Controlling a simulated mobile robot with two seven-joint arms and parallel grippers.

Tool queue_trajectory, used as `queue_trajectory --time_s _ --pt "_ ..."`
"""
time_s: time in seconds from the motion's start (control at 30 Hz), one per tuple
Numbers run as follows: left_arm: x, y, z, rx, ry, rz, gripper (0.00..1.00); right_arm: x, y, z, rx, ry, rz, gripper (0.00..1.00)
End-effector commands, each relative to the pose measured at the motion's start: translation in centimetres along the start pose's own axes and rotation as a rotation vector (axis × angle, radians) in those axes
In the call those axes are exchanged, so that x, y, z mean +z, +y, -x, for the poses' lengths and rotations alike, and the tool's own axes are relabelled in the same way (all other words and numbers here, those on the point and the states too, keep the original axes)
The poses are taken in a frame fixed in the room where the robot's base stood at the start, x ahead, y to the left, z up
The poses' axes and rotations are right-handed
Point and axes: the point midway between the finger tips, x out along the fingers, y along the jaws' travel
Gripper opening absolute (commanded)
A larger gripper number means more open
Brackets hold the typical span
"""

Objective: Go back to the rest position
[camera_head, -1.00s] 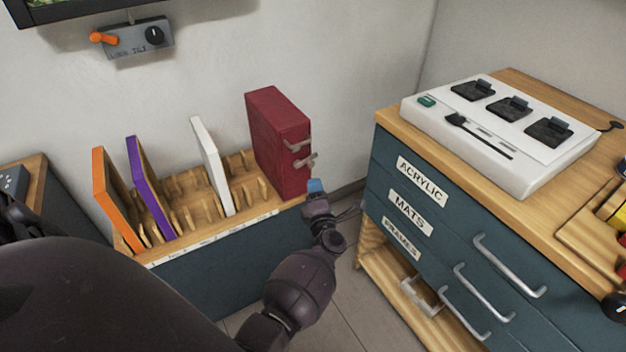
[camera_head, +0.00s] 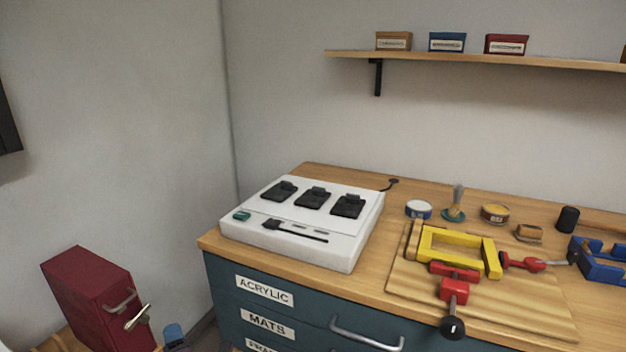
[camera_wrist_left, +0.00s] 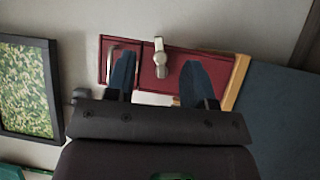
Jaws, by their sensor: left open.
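My left gripper (camera_head: 174,335) shows only in part at the bottom edge of the head view, to the right of the dark red box (camera_head: 88,297) with its metal handles. In the left wrist view the gripper (camera_wrist_left: 158,80) has its two blue fingers spread apart with nothing between them. Beyond the fingers is the red box (camera_wrist_left: 205,65) with a handle and a silver latch; I see no clear contact. My right gripper is not in view.
A blue drawer cabinet (camera_head: 222,282) with a wooden top stands at the centre. On it are a white device (camera_head: 345,250), a yellow frame clamp (camera_head: 432,248) on a board, and small tins. A wall shelf (camera_head: 480,61) holds several small boxes.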

Motion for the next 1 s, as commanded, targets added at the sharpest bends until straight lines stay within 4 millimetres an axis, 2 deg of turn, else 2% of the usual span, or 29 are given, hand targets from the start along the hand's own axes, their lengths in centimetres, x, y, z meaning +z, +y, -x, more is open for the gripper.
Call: queue_trajectory --time_s 0.03,0.13,0.27,0.37,0.53,0.7,1.0 --pt "1.5 1.8 -0.3 0.029 -0.070 -0.072 0.49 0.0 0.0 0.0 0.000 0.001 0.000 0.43" --pt "3.6 4.5 -0.2 0.084 -0.201 -0.246 0.49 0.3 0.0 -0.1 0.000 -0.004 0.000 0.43" --pt "4.5 7.0 1.4 0.149 -0.350 -0.510 0.49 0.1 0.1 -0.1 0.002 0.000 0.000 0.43" --pt "4.2 7.9 3.9 0.187 -0.459 -0.743 0.49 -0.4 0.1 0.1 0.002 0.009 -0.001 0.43" --pt "2.1 8.0 8.8 0.213 -0.604 -1.087 0.49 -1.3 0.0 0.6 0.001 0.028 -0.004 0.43" --pt "-1.1 7.3 14.1 0.204 -0.718 -1.355 0.49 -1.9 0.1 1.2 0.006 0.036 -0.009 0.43" --pt "-7.5 6.5 23.7 0.148 -0.867 -1.613 0.49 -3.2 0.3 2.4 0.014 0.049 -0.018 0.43"
